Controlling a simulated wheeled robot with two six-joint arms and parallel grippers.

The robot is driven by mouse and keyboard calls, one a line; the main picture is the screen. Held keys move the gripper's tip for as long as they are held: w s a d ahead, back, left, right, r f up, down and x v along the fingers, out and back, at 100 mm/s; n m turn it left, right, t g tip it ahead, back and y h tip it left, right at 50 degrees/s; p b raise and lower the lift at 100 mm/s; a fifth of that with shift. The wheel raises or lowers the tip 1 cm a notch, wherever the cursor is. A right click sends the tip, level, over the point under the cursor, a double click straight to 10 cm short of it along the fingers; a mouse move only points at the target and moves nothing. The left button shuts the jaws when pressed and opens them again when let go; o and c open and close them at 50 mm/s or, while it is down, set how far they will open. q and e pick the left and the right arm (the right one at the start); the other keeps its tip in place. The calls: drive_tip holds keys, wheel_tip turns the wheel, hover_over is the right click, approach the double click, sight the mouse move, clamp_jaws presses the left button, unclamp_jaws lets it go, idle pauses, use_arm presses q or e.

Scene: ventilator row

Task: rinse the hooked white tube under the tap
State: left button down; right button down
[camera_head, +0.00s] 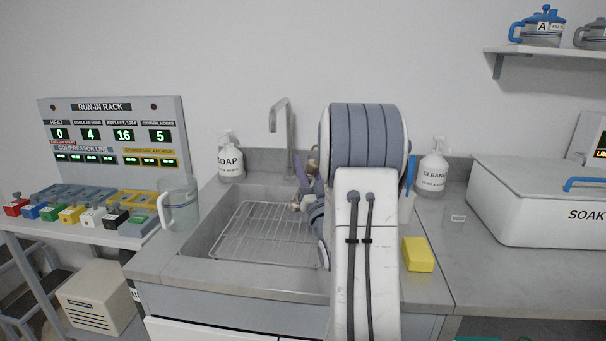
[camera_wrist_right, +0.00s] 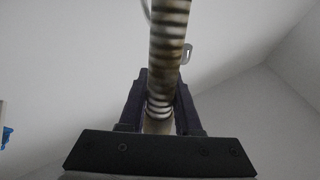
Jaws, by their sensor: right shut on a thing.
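In the right wrist view, the white tube (camera_wrist_right: 168,50) is a ribbed hose with brown stains between its ribs. It runs up from between the two dark fingers of my right gripper (camera_wrist_right: 160,100), which is shut on it. The tube's upper end runs out of the frame, so its hook cannot be made out. In the head view my right gripper (camera_head: 303,190) is over the right part of the sink, mostly hidden behind my arm. The tap (camera_head: 280,118) is a grey bent spout behind the sink, left of and above the gripper. My left gripper is not in view.
The sink (camera_head: 200,236) holds a wire rack (camera_head: 255,232). A soap bottle (camera_head: 230,160) and a clear jug (camera_head: 178,203) stand left of it. A cleaner bottle (camera_head: 432,172), a yellow sponge (camera_head: 418,254) and a white soak box (camera_head: 530,210) are to the right.

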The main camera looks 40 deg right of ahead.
drive_tip(key=shift+w, duration=0.35)
drive_tip(key=w+d+f, duration=0.2)
drive_tip(key=w, duration=1.1)
drive_tip(key=shift+f, duration=0.4)
drive_tip(key=shift+s, duration=0.1)
